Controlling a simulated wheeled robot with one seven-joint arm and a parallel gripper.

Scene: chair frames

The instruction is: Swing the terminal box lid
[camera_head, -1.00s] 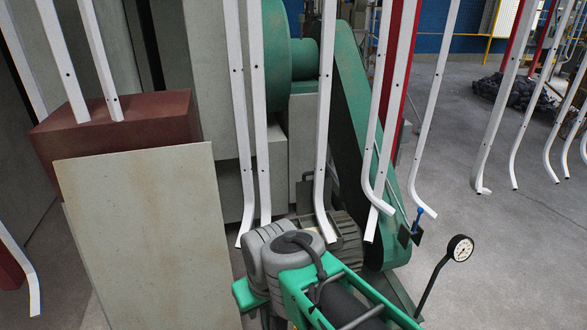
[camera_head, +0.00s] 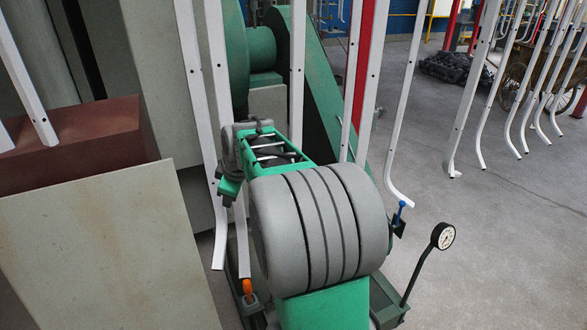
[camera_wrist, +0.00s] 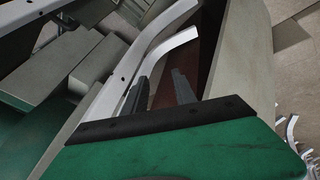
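I cannot make out a terminal box or its lid in either view. My arm covers the middle of the machine in the head view, including the finned part seen there earlier. My gripper (camera_wrist: 160,85) shows two dark fingers with a gap between them and nothing visibly held. White bent bars (camera_wrist: 165,45) show beyond the fingers in the wrist view; I cannot tell whether they touch. In the head view the end of my arm is close to the hanging white bars (camera_head: 210,110), and its fingers are too small to tell.
A green machine (camera_head: 330,100) stands behind my arm. A dial gauge (camera_head: 442,236) and a blue-knobbed lever (camera_head: 399,215) stand to its right. A beige panel (camera_head: 110,250) leans by a red-brown block (camera_head: 95,145) at left. More white bars hang at right over open grey floor (camera_head: 480,250).

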